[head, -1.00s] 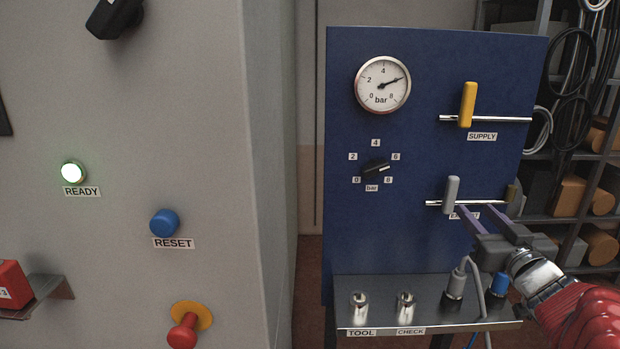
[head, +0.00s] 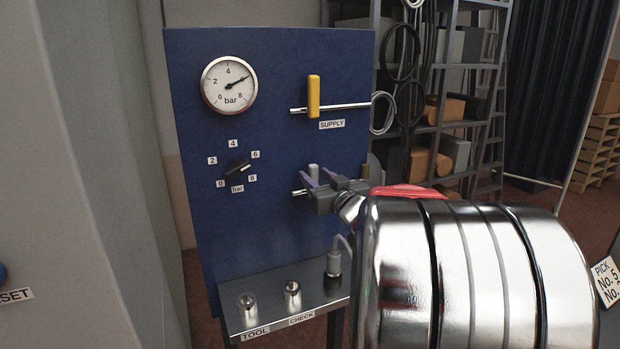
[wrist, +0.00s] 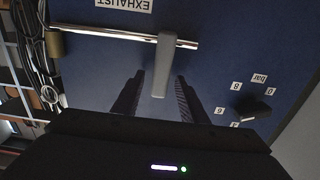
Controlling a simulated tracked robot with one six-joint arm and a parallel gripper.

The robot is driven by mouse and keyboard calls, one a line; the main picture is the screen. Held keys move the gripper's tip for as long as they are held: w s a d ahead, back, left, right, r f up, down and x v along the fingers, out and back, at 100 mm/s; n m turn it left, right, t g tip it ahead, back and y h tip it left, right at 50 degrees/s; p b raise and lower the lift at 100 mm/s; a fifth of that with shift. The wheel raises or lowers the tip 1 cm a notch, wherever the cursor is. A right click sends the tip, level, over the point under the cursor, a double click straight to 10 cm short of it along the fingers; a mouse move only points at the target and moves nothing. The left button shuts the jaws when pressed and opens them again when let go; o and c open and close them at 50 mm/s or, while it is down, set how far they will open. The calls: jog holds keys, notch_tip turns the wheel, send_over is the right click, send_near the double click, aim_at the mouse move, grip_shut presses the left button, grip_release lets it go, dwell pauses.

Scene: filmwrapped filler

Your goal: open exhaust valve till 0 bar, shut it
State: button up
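The exhaust valve's grey handle (head: 313,170) sits on its silver pipe (head: 298,192), low on the blue panel. In the wrist view my gripper (wrist: 159,80) is open, one finger on each side of the handle's free end, with gaps on both sides. The round gauge (head: 229,85) has its needle near 6 bar.
The yellow SUPPLY handle (head: 313,96) stands crosswise to its pipe above. A black selector knob (head: 237,168) is left of my gripper. A metal shelf (head: 265,318) with TOOL and CHECK fittings juts out below. Storage racks (head: 440,120) stand at the right.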

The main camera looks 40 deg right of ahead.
grip_shut()
dwell(0.5)
